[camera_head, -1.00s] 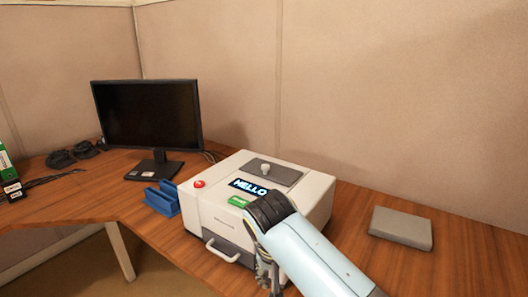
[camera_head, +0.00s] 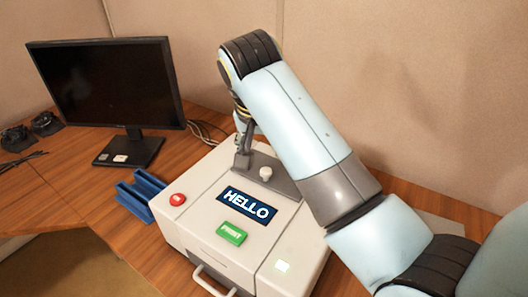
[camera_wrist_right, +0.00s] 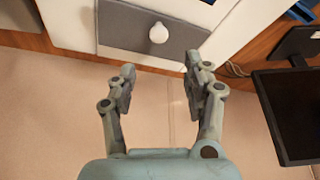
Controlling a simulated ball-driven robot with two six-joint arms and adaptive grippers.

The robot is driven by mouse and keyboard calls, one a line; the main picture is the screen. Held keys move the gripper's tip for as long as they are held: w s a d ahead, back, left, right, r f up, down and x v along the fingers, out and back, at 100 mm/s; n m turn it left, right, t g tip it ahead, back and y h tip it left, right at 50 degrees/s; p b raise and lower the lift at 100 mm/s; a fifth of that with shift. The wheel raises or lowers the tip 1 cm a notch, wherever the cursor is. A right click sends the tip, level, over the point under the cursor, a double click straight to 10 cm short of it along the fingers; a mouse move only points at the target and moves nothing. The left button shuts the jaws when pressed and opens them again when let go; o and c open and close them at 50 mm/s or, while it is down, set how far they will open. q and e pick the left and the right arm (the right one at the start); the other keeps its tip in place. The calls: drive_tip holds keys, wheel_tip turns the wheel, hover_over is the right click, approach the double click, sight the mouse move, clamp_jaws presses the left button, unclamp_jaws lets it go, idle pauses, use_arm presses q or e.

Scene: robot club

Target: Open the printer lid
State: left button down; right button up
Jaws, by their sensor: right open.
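The white printer (camera_head: 190,234) stands on the wooden desk. Its grey lid (camera_head: 283,180) lies flat in the top, with a white knob (camera_head: 265,173) standing on it. In the right wrist view the knob (camera_wrist_right: 158,33) shows on the grey lid (camera_wrist_right: 128,22), in front of my fingers. My right gripper (camera_head: 243,148) is beside the knob at the lid's back left, partly hidden by its own arm. In the right wrist view my right gripper (camera_wrist_right: 160,70) is open and empty, its fingertips apart from the knob. The arm hides the lid's right part. My left gripper is out of view.
On the printer's top are a blue HELLO screen (camera_head: 246,204), a green PRINT button (camera_head: 231,233) and a red button (camera_head: 177,199). A blue holder (camera_head: 140,192) stands left of the printer. A black monitor (camera_head: 105,85) stands behind left. A wall is close behind.

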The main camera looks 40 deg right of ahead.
sight(266, 171)
drive_tip(key=x, duration=0.7)
drive_tip(key=shift+s+f, duration=0.2)
drive_tip(key=shift+f, duration=0.1)
drive_tip(key=shift+x, duration=1)
drive_tip(key=shift+w+f, duration=0.1)
drive_tip(key=shift+f, duration=0.2)
drive_tip(key=c, duration=0.4)
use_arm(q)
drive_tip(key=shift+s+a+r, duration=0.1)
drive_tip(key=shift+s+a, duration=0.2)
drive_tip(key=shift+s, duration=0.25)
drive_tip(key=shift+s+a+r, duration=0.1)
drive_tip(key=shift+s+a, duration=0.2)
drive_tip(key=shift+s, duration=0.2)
use_arm(e)
clamp_jaws()
